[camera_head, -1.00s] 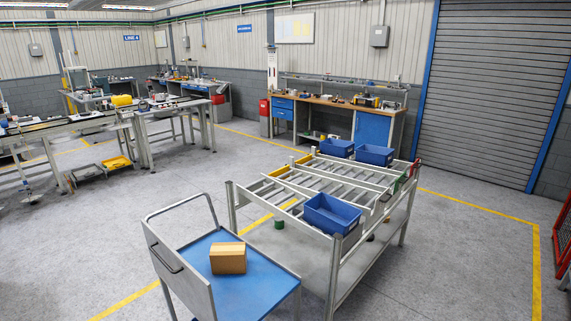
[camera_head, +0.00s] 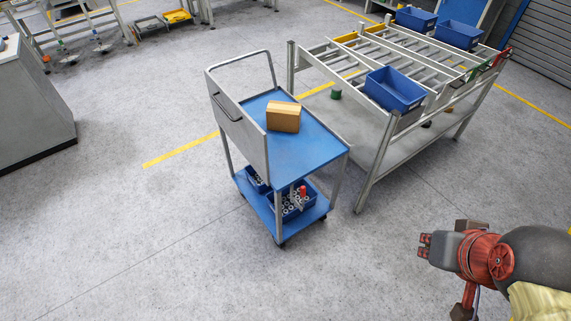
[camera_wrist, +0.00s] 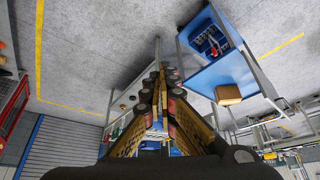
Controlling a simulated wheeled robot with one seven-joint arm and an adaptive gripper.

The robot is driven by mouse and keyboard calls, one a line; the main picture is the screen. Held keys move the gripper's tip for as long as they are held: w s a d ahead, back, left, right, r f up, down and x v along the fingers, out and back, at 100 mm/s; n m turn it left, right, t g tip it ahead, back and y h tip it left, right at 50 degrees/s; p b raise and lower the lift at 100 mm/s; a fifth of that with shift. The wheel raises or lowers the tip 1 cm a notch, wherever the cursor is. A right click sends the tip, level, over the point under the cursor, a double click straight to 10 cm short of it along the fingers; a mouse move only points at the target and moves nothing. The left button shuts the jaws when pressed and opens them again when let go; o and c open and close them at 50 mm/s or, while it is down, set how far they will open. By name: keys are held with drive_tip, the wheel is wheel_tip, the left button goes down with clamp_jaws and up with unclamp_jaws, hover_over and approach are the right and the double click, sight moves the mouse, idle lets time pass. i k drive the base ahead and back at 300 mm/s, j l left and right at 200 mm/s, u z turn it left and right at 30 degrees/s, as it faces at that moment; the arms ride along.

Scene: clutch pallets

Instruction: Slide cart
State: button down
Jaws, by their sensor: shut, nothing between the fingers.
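The cart stands left of a roller rack in the head view. It has a blue top shelf (camera_head: 310,150), a grey end panel with a handle (camera_head: 238,128) and a blue lower shelf. A cardboard box (camera_head: 283,116) sits on the top; blue bins (camera_head: 291,209) with small parts sit below. The cart also shows upside down in the wrist view (camera_wrist: 222,72), to the right of my gripper (camera_wrist: 160,75), whose fingers are together and empty. My arm reaches in from the lower right of the head view, apart from the cart.
The roller rack (camera_head: 372,172) stands close on the cart's right, with a blue bin (camera_head: 394,89) on its near end and more bins behind. A grey cabinet (camera_head: 30,105) stands at the left edge. The floor before and left of the cart is clear.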

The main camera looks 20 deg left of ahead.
sight(294, 157)
drive_tip(key=i+j, duration=0.1)
drive_tip(key=j, duration=0.4)
drive_tip(key=i+j, duration=0.1)
drive_tip(key=j, duration=0.45)
drive_tip(key=i+j, duration=0.1)
drive_tip(key=j, duration=0.4)
drive_tip(key=i+j, duration=0.1)
drive_tip(key=j, duration=0.4)
drive_tip(key=i+j, duration=0.1)
drive_tip(key=j, duration=0.4)
drive_tip(key=i+j, duration=0.25)
drive_tip(key=j, duration=0.15)
drive_tip(key=i+j, duration=0.2)
drive_tip(key=j, duration=0.2)
drive_tip(key=i+j, duration=0.25)
drive_tip(key=j, duration=0.15)
drive_tip(key=i+j, duration=0.2)
drive_tip(key=j, duration=0.2)
drive_tip(key=i+j+z, duration=0.1)
drive_tip(key=i+j, duration=0.15)
drive_tip(key=j, duration=0.15)
drive_tip(key=i+j, duration=0.2)
drive_tip(key=j, duration=0.2)
drive_tip(key=i+j, duration=0.15)
drive_tip(key=i, duration=0.25)
drive_tip(key=i+j, duration=0.1)
drive_tip(key=i, duration=0.25)
